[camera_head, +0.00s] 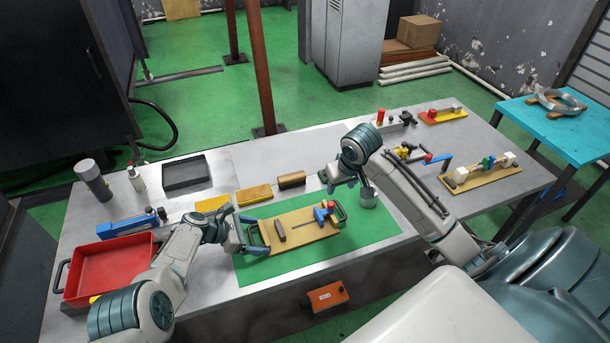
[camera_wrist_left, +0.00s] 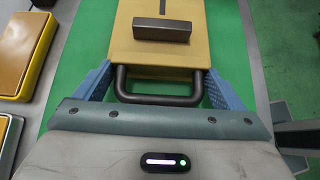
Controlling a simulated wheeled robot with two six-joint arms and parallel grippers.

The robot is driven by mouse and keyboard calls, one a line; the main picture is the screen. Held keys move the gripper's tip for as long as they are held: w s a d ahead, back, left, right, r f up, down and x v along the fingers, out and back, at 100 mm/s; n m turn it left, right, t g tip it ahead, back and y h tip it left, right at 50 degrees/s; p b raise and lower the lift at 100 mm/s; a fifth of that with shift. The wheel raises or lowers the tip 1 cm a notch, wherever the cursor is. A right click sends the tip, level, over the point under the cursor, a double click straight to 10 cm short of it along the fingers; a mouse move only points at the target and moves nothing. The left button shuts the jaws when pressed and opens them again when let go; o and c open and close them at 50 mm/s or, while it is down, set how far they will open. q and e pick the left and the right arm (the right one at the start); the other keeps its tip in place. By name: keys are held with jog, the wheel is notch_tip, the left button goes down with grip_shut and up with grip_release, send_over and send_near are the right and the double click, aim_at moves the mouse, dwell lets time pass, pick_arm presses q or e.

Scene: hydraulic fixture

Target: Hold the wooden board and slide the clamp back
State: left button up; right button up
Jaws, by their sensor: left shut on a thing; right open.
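The wooden board (camera_head: 300,240) lies on a green mat, with a dark handle at each end. A dark block (camera_head: 280,231) stands on it; it also shows in the left wrist view (camera_wrist_left: 161,30). The clamp (camera_head: 321,213), with blue and red parts and a thin rod, is at the board's right end. My left gripper (camera_head: 243,233) is shut on the near handle (camera_wrist_left: 157,99), with one blue finger at each side of it in the left wrist view. My right gripper (camera_head: 348,187) is open and empty, above and beyond the clamp end; its fingertips are partly hard to make out.
Behind the green mat (camera_head: 290,268) lie yellow and brown blocks (camera_head: 254,194). A red tray (camera_head: 88,284) is at the left, other fixtures (camera_head: 482,176) at the right. The mat's front is clear.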

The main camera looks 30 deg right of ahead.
pick_arm(q)
jog(key=shift+s+a+f, duration=0.2)
jog(key=shift+s+f, duration=0.05)
jog(key=shift+f, duration=0.15)
jog(key=o, duration=0.9)
jog(key=shift+c, duration=0.2)
jog(key=shift+w+r, duration=0.1)
